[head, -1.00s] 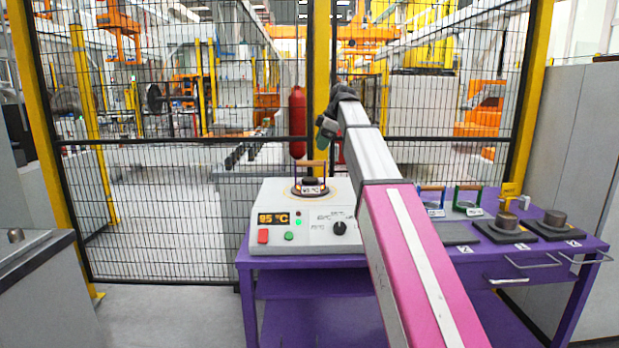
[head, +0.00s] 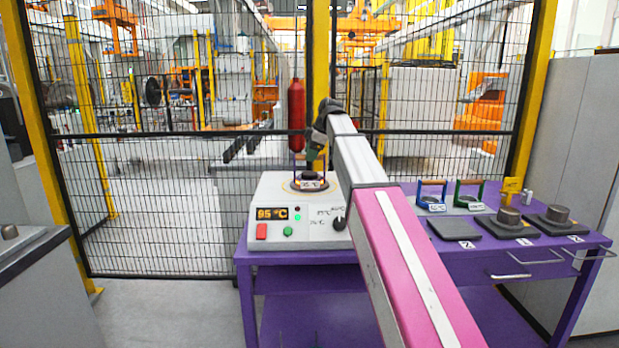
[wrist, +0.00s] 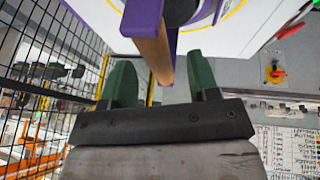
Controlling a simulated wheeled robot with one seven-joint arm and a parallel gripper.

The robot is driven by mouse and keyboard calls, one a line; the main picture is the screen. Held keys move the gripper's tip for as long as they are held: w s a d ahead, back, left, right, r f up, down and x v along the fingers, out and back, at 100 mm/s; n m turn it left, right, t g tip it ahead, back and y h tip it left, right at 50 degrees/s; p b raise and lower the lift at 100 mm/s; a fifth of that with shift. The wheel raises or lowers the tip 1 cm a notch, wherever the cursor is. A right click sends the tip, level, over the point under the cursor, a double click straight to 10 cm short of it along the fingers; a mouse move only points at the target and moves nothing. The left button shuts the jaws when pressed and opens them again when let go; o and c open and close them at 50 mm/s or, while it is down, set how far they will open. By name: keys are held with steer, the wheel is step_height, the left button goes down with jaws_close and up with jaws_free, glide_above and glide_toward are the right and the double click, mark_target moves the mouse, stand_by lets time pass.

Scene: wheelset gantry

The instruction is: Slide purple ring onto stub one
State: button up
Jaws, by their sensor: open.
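The purple ring (head: 297,167) sits on the heater (head: 270,190) at the table's left. Its upright handle has purple brackets and a wooden bar; in the wrist view the bar (wrist: 152,55) and a bracket (wrist: 143,16) show. My gripper (head: 317,152) is at the handle, from above. In the wrist view its green fingers (wrist: 160,72) are open, one on each side of the bar, with a gap to both. The ring's body is mostly hidden there. Stub one (head: 508,215) is a short metal cylinder on a dark plate labelled 1, at the table's right.
A second stub (head: 557,214) stands right of stub one. A dark flat pad (head: 455,229) lies to its left. Blue (head: 432,196) and green (head: 468,194) handled rings stand behind, near a yellow item (head: 511,187). The heater display (head: 271,213) reads 95 °C. A mesh fence (head: 190,210) is behind.

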steer(key=shift+x, duration=1.3)
steer(key=shift+f, duration=0.25)
steer(key=shift+c, duration=0.3)
jaws_close()
